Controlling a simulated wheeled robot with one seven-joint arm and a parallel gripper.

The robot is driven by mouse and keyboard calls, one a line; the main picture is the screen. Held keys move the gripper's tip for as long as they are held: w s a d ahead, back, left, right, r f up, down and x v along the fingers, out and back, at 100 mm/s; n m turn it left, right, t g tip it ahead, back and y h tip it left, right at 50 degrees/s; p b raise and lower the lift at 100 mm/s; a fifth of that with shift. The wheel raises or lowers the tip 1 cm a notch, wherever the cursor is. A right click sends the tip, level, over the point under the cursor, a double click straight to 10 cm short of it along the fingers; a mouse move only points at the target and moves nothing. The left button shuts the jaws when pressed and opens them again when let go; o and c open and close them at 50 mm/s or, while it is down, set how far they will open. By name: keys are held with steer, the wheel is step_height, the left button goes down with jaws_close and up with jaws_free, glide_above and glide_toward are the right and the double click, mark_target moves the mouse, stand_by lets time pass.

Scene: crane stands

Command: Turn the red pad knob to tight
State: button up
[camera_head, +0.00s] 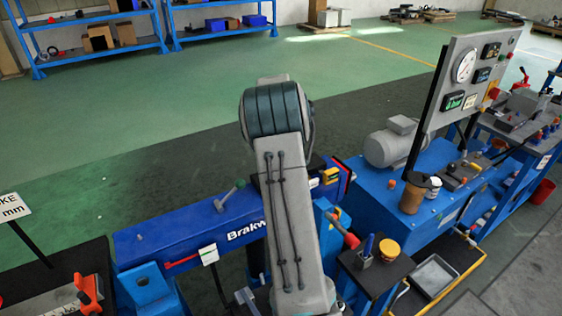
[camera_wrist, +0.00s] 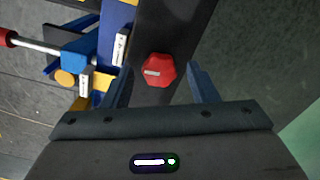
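The red pad knob (camera_wrist: 157,71) shows in the wrist view as a faceted red knob with a pale mark on its face, set on a dark bar (camera_wrist: 168,28). My gripper (camera_wrist: 161,74) is open, with one blue-grey finger to the left of the knob and one to the right. Both fingers look apart from the knob, with a wider gap on the right. I cannot tell how far the fingertips are from it in depth. In the head view my arm covers the middle of the blue machine (camera_head: 180,234), and neither the knob nor my gripper can be made out.
A lever with a red grip (camera_head: 343,233) stands right of my arm; it also shows in the wrist view (camera_wrist: 6,38). A gauge panel (camera_head: 470,80) rises at right. Green floor behind is open.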

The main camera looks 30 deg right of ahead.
step_height(320, 180, up, 14)
steer(key=b, duration=0.1)
stand_by(0.5)
stand_by(0.4)
steer(key=s+a+r+n+t, duration=0.1)
steer(key=s+a+r+n, duration=0.25)
steer(key=s+a, duration=0.45)
steer(key=s+a+f+n+t, duration=0.1)
steer(key=s+a+f+n, duration=0.2)
steer(key=s+a, duration=0.7)
steer(key=s+a+f+n+t, duration=0.1)
steer(key=s+a+f+n, duration=0.3)
steer(key=s+a+n, duration=0.3)
steer(key=s+a, duration=0.3)
steer(key=shift+s+f, duration=0.15)
steer(key=shift+s, duration=0.1)
steer(key=shift+s+f+n, duration=0.2)
steer(key=shift+n, duration=0.15)
steer(key=shift+c, duration=0.2)
